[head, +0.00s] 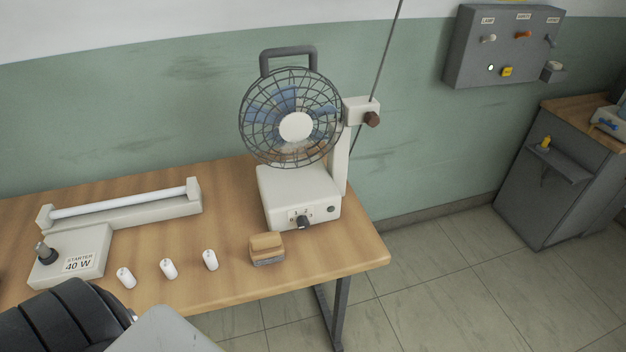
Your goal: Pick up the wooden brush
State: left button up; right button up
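The wooden brush (266,242) lies on the wooden table (345,258) near its front edge, in front of the fan. It is a small block with a light wooden top and a darker grey underside. No gripper shows in the head view. A black ribbed part and a grey panel at the bottom left look like parts of my own body, well left of the brush.
A caged fan (300,195) stands right behind the brush. Several small white cylinders (210,260) stand left of it. A lamp fixture with a starter box (85,255) lies further left. A grey control box (500,48) hangs on the wall. The floor at right is clear.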

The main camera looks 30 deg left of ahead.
aim_at(265, 248)
jog(key=u, duration=1.4)
